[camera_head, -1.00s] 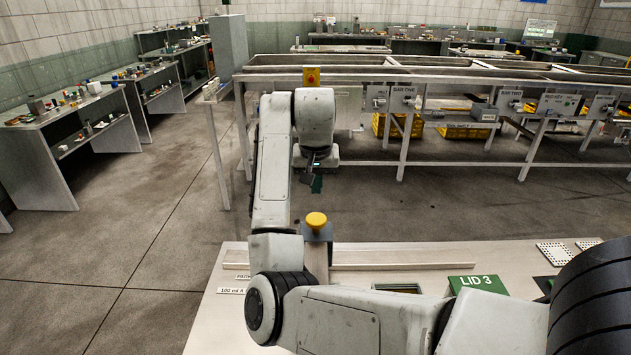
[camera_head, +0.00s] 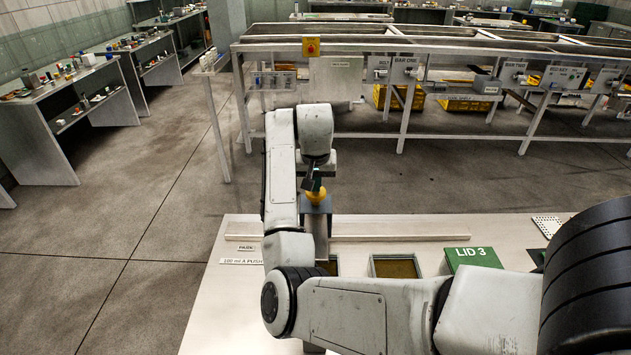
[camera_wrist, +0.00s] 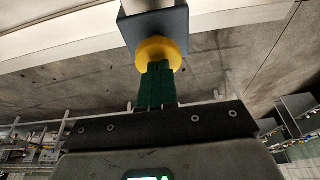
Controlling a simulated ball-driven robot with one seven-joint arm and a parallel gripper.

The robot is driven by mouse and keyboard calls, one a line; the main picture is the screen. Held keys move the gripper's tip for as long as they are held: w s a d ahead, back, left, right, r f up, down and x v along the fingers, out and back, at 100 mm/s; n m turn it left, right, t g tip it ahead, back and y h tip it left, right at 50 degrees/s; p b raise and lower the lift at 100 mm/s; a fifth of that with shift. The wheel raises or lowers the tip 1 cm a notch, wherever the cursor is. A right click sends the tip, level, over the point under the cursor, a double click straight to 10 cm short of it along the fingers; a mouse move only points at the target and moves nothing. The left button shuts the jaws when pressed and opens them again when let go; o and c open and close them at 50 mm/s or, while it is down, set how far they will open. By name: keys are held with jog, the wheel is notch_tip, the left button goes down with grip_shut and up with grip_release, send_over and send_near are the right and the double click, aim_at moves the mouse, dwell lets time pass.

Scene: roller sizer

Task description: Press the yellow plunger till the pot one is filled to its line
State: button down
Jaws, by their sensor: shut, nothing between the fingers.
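The yellow plunger (camera_head: 315,196) is a round knob on top of a grey dispenser (camera_head: 316,210) at the white bench's far left part. My gripper (camera_head: 314,186) is right above the knob. In the wrist view the shut green fingers (camera_wrist: 158,80) of my gripper overlap the yellow knob (camera_wrist: 158,53), their tips at or very near it; I cannot tell whether they press it. Nothing is between the fingers. Two open pots stand on the bench, one (camera_head: 396,266) with brownish contents and one (camera_head: 328,267) partly behind my arm. Their fill lines cannot be made out.
A green block marked LID 3 (camera_head: 473,258) stands right of the pots. Labels reading PARK (camera_head: 246,248) and 100 ml A PUSH (camera_head: 240,261) lie at the left. A low rail (camera_head: 390,238) runs along the bench. The long grey sizer frame (camera_head: 430,130) stands behind.

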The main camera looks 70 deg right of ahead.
jog(key=shift+s+f, duration=0.1)
jog(key=shift+f, duration=1.45)
jog(key=shift+a+f, duration=0.1)
notch_tip(320, 180, up, 5)
jog(key=p, duration=0.4)
jog(key=shift+f, duration=0.2)
jog(key=w+b+v, duration=0.1)
jog(key=b+v, duration=0.1)
jog(key=v, duration=0.8)
jog(key=shift+s, duration=0.4)
